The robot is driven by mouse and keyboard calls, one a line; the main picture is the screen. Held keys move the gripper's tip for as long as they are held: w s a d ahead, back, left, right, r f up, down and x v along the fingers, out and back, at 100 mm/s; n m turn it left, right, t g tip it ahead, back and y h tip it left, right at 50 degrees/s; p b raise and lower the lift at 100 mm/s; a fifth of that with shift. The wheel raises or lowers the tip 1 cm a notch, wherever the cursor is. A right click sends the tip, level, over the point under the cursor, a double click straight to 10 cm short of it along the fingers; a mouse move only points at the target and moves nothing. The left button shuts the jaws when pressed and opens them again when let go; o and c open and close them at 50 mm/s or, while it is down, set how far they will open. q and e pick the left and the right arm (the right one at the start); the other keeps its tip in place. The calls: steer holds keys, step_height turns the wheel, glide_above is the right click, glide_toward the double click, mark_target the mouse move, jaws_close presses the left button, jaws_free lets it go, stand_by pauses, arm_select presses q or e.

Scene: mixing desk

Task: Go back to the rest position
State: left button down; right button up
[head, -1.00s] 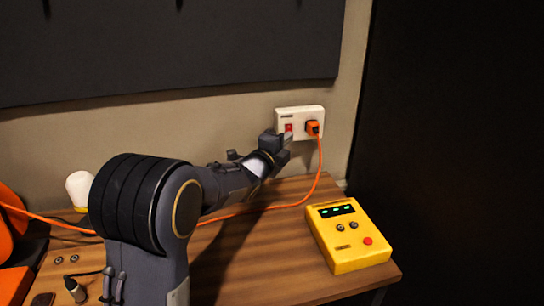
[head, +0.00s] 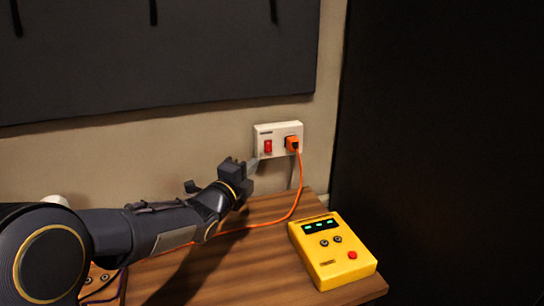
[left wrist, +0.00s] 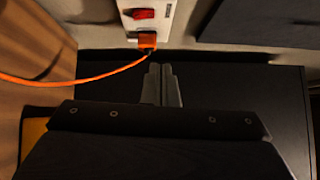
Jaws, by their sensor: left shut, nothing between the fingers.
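My left gripper (head: 252,166) is shut and empty in the head view, a little below and left of the white wall socket plate (head: 264,130). Its closed fingers also show in the left wrist view (left wrist: 161,72), apart from the plate. The plate carries a red switch (head: 268,146) and an orange plug (head: 292,143), which sits in the outlet. Both also show at the top of the left wrist view, the switch (left wrist: 143,14) above the plug (left wrist: 147,40). My right gripper is in neither view.
An orange cable (head: 297,185) runs from the plug down across the wooden desk (head: 262,265). A yellow box (head: 335,262) with lit green displays stands at the desk's right end. A dark panel (head: 190,50) hangs on the wall. The desk front between my arm and the box is clear.

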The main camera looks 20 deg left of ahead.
arm_select(q)
steer(key=s+a+f+n+g+y+p, duration=0.1)
steer(key=s+a+f+n+g+p, duration=0.15)
steer(key=s+n, duration=0.35)
steer(key=s+a+f+n+g+y+p, duration=0.1)
steer(key=s+a+n+g, duration=0.2)
steer(key=s+n, duration=0.35)
steer(key=s+d+f+n+g+p, duration=0.1)
steer(key=s+d+n+g, duration=0.1)
steer(key=s, duration=0.5)
steer(key=s+d+f+n+g+h+p, duration=0.1)
steer(key=s+d+f+n+g, duration=0.1)
steer(key=s, duration=0.6)
steer(key=s+d+f+n+g+h+p, duration=0.1)
steer(key=s+d+f+n+g, duration=0.1)
steer(key=s+n, duration=0.4)
steer(key=shift+s+d+g, duration=0.55)
steer(key=shift+s+d, duration=0.2)
steer(key=shift+s, duration=0.4)
steer(key=shift+s+a, duration=0.1)
